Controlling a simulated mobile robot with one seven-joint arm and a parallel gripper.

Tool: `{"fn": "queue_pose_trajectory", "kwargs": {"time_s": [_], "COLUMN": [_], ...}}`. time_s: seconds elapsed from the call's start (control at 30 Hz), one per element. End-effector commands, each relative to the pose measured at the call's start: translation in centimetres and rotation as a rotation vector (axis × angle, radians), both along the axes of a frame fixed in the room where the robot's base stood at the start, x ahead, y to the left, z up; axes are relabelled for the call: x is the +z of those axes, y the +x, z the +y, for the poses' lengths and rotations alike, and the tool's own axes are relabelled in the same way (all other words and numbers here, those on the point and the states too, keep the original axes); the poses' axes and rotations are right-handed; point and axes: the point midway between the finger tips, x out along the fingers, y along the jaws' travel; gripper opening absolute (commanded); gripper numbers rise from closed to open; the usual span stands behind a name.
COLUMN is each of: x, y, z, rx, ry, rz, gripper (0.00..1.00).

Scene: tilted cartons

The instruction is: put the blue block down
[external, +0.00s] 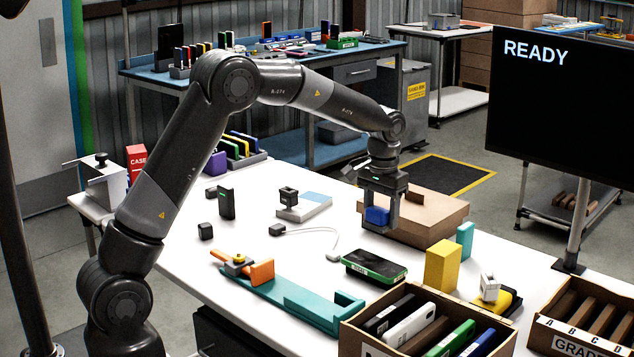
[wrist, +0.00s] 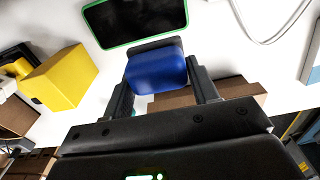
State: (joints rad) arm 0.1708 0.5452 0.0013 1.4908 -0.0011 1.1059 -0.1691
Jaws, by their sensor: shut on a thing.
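The blue block (external: 377,215) is held between the fingers of my gripper (external: 379,205), in front of the brown carton (external: 420,215) and raised above the white table. In the wrist view the blue block (wrist: 157,70) sits between the two fingertips of my gripper (wrist: 160,82), with a dark pad or part behind it. The carton (wrist: 215,92) shows partly behind my fingers there. I cannot tell whether the block touches the carton.
A green-edged phone (external: 375,267) lies on the table (external: 310,245) near my gripper. A yellow block (external: 442,266) and a teal block (external: 465,241) stand to the right. A slotted carton (external: 425,325) holds several phones in front. A white cable (external: 325,238) lies to the left.

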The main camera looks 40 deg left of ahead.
Motion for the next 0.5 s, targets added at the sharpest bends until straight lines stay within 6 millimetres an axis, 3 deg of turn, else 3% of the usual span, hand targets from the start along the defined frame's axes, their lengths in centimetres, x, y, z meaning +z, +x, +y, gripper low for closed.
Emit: {"fn": "queue_pose_trajectory", "kwargs": {"time_s": [0.3,0.5], "x": [-4.4,-5.9], "y": [3.9,5.3], "z": [6.3,8.4], "rx": [0.004,0.001], "ry": [0.001,0.0], "rz": [0.001,-0.001], "gripper": [0.3,0.3]}}
